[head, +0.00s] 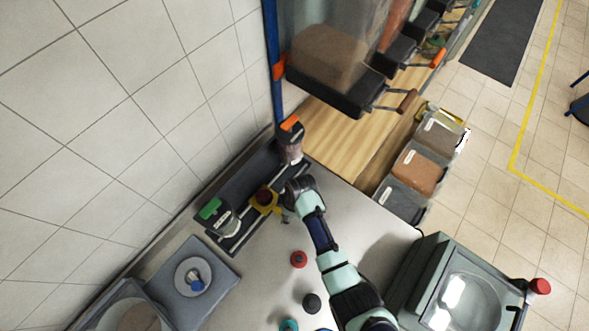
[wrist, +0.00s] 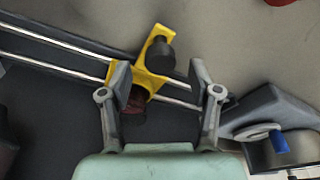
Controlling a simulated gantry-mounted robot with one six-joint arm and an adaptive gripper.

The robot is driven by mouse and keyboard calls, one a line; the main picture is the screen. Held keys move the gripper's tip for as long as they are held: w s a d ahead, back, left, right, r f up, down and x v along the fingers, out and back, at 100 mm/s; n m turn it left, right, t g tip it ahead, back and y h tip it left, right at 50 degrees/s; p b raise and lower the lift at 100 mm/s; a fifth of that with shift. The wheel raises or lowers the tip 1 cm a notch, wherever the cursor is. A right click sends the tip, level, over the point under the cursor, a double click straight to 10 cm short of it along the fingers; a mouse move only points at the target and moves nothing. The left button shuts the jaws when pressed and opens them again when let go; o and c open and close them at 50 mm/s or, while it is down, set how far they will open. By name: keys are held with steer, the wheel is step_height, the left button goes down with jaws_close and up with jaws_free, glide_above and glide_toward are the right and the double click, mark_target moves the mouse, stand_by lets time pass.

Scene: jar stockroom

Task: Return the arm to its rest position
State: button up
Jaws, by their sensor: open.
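My gripper (head: 286,208) is over the steel counter, at the inner edge of the dark railed tray (head: 243,177). In the wrist view my gripper (wrist: 160,73) has its two fingers spread wide with nothing held. A yellow bracket (wrist: 157,36) with a dark knob (wrist: 160,55) lies on the rails below and between the fingers. A dark red round part (wrist: 133,101) sits against the bracket. In the head view the yellow bracket (head: 266,203) is just left of my gripper. My arm reaches in from the lower right.
A grey scale-like unit (head: 192,284) is lower left; dispensers (head: 340,75) hang above.

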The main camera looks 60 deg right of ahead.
steer(key=shift+r, duration=1.35)
